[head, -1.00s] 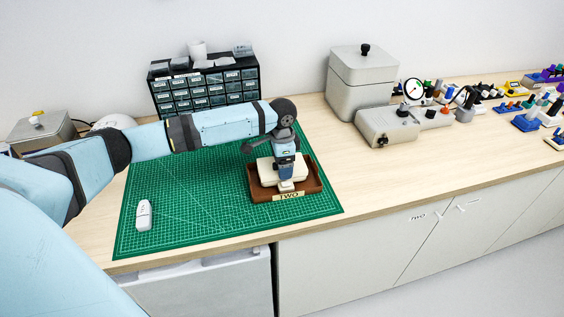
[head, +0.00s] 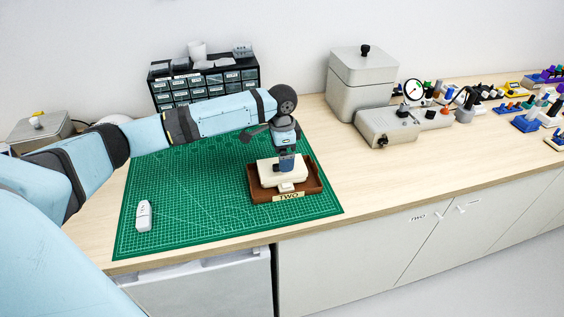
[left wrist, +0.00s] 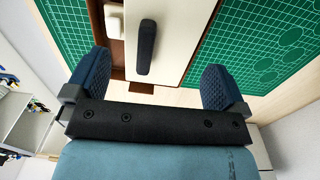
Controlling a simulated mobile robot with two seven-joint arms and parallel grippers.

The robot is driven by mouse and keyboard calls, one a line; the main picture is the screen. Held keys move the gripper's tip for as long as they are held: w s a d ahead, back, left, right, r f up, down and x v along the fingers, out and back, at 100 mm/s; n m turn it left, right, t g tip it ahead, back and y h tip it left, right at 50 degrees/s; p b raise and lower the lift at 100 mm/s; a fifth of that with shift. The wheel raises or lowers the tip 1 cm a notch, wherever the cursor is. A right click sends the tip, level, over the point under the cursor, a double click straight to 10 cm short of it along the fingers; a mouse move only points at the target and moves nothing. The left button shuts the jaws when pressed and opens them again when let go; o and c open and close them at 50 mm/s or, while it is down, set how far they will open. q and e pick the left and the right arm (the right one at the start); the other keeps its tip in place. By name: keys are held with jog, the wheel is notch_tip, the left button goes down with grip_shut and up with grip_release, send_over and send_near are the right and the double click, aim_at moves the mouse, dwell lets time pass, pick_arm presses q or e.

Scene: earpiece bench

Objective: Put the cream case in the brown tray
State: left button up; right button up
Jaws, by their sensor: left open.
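The cream case (head: 267,171) lies in the brown tray (head: 318,183), which carries a "TWO" label on its front. In the left wrist view the cream case (left wrist: 180,30) has a dark bar on its face, and part of the brown tray (left wrist: 139,87) shows beside it. My left gripper (head: 286,166) is above the case, pointing down. In the left wrist view its fingers (left wrist: 156,68) are spread wide on either side of the case, with nothing gripped. The gripper hides part of the case in the head view. My right gripper is not in view.
The tray stands on a green cutting mat (head: 190,200). A small white device (head: 144,215) lies at the mat's front left. A drawer cabinet (head: 205,85) stands behind. A grey box (head: 362,85) and a grey instrument (head: 385,125) stand to the right. The mat's middle is clear.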

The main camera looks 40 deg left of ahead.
pick_arm(q)
notch_tip(320, 180, up, 8)
dwell(0.7)
jog(key=shift+m+t+h, duration=0.4)
jog(key=shift+m+h, duration=0.1)
jog(key=s+d+f, duration=0.2)
jog(key=d+f, duration=0.1)
jog(key=s+d+f, duration=0.3)
jog(key=d, duration=0.1)
jog(key=s+d+f, duration=0.2)
jog(key=d+f, duration=0.1)
jog(key=d, duration=0.1)
jog(key=shift+s+f, duration=0.2)
jog(key=shift+f, duration=0.2)
jog(key=s+d+f+n+t+h, duration=0.1)
jog(key=s+d+f+n, duration=0.15)
jog(key=s, duration=0.55)
jog(key=s+d+f+n+t, duration=0.1)
jog(key=s+d+f, duration=0.25)
jog(key=s, duration=0.35)
jog(key=s+a+r+n+t+y, duration=0.15)
jog(key=s+a+n, duration=0.3)
jog(key=s, duration=0.75)
jog(key=w+d+f+m+t+h+p, duration=0.1)
jog(key=w+d+f+t+h+p, duration=0.1)
jog(key=w+d+f+t+p, duration=0.3)
jog(key=shift+w+d+f+t+p, duration=0.35)
jog(key=shift+w+t+p, duration=0.4)
jog(key=shift+p, duration=0.6)
jog(key=shift+s, duration=0.15)
